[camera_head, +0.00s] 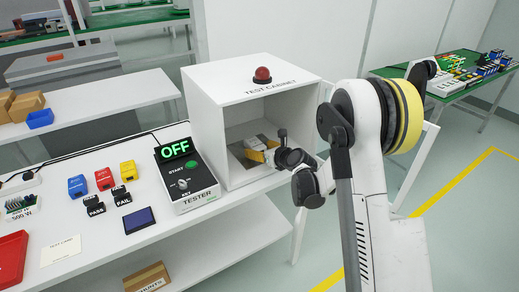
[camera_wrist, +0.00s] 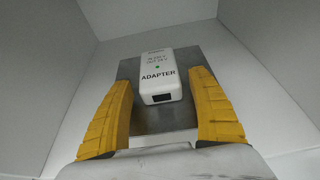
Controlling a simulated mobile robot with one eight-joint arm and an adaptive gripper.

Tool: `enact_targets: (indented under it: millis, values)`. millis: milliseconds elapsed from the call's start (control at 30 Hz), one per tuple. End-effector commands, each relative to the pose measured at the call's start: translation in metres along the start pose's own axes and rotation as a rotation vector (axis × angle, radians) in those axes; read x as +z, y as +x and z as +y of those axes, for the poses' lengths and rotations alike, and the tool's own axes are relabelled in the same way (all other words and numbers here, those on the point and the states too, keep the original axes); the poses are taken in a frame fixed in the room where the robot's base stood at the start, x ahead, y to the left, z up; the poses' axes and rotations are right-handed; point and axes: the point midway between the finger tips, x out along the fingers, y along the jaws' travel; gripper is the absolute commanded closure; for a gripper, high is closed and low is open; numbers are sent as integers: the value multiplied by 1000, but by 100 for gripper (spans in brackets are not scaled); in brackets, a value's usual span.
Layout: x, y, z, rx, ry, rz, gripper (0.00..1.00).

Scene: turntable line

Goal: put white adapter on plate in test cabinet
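The white adapter (camera_wrist: 160,72) lies on the grey metal plate (camera_wrist: 140,122) inside the test cabinet. One finger is on each side of the adapter, with a visible gap on both sides. In the head view my gripper (camera_head: 266,153) partly hides the plate.
A red lamp (camera_head: 262,75) sits on top of the cabinet. The tester (camera_head: 187,180), showing OFF, stands left of the cabinet. Blue, red and yellow blocks, a dark blue pad (camera_head: 139,220) and a red tray (camera_head: 12,258) lie further left. The cabinet walls surround my gripper.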

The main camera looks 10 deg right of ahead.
Motion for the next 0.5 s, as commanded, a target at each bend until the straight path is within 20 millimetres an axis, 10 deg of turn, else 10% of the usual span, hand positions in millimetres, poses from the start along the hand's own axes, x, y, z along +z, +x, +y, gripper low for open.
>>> enact_targets:
  millis: [300,500]
  values:
    - [4,-3,0,0,0,0,32]
    - [6,-39,0,-1,2,0,32]
